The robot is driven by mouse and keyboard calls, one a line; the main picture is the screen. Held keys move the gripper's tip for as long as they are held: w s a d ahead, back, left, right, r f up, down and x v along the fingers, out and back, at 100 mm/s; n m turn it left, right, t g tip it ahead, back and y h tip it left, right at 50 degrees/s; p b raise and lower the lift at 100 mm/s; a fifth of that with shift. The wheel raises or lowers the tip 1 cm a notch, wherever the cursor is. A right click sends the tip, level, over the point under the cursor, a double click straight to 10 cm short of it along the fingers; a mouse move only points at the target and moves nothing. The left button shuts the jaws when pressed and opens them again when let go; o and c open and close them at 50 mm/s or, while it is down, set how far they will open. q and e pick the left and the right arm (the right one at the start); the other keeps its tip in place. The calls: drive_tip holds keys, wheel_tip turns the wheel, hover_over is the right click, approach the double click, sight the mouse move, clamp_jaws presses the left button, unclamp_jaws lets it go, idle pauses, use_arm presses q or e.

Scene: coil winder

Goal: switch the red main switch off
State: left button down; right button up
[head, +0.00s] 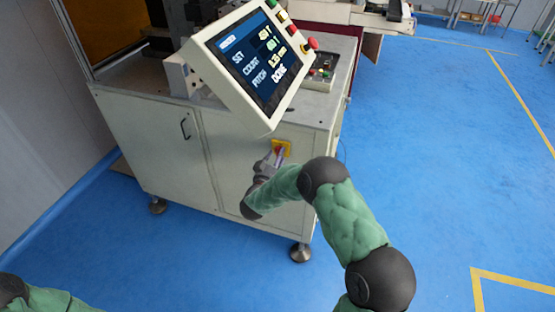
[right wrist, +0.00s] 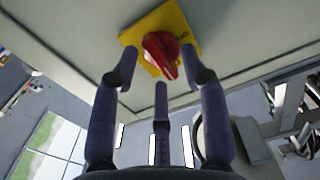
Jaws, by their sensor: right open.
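The red main switch (right wrist: 161,54) is a red rotary knob on a yellow square plate (right wrist: 186,22) on the cabinet's front panel. In the head view the yellow plate (head: 284,146) shows below the tilted screen, and the red knob is partly hidden by my right gripper (head: 272,160). Whether any finger touches the knob I cannot tell. My left gripper is out of view.
The coil winder cabinet (head: 155,150) carries a tilted screen (head: 256,62) just above the switch. A red button (head: 313,43) and a small control box (head: 320,75) sit to its right. The cabinet stands on feet (head: 301,253). Blue floor (head: 430,150) is free on the right.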

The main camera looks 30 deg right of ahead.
drive_tip(key=shift+w+d, duration=0.15)
clamp_jaws()
drive_tip(key=shift+r, duration=0.1)
